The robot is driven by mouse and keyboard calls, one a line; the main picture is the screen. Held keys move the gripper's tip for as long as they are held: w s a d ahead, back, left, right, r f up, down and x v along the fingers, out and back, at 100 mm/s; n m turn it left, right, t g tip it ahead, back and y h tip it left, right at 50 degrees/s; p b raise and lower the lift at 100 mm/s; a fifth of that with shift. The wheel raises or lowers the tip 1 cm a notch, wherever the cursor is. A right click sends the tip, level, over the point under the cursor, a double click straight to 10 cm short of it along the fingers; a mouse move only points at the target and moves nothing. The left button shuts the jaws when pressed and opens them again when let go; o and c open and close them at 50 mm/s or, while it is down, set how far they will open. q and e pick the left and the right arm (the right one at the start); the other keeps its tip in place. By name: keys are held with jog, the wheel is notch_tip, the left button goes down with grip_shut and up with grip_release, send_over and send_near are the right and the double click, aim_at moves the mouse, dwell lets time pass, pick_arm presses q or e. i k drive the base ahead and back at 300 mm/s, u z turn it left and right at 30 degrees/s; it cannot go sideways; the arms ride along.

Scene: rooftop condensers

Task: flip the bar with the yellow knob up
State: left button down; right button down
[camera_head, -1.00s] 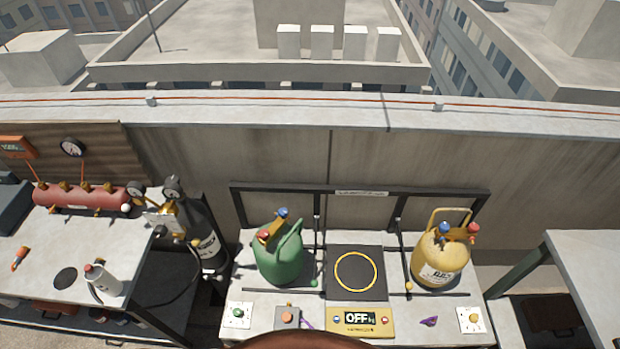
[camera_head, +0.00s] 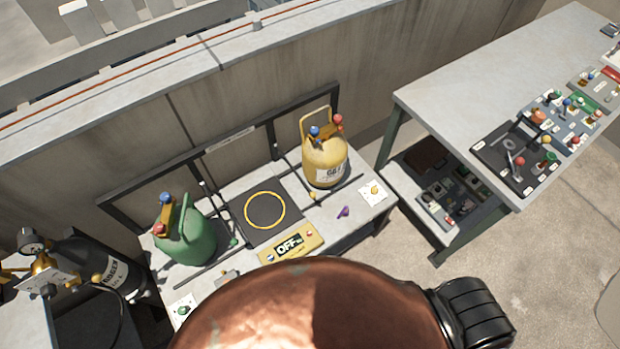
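The bar with the yellow knob (camera_head: 312,196) lies low across the scale bench, between the black scale plate (camera_head: 251,224) and the yellow gas cylinder (camera_head: 325,164). Its knob is at the near end, and the bar runs back toward the dark rear frame. A second bar with a green knob (camera_head: 234,242) lies on the other side of the plate, beside the green cylinder (camera_head: 188,240). Neither of my grippers is in view.
The scale display (camera_head: 288,246) reads OFF. A purple wing-shaped piece (camera_head: 343,212) and a white dial plate (camera_head: 373,192) sit near the bench's right end. A table (camera_head: 431,94) with several panels stands right. Concrete floor is open at lower right.

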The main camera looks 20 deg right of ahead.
aim_at(313, 195)
jog(key=z, duration=0.95)
jog(key=k, duration=0.35)
jog(key=u, duration=0.85)
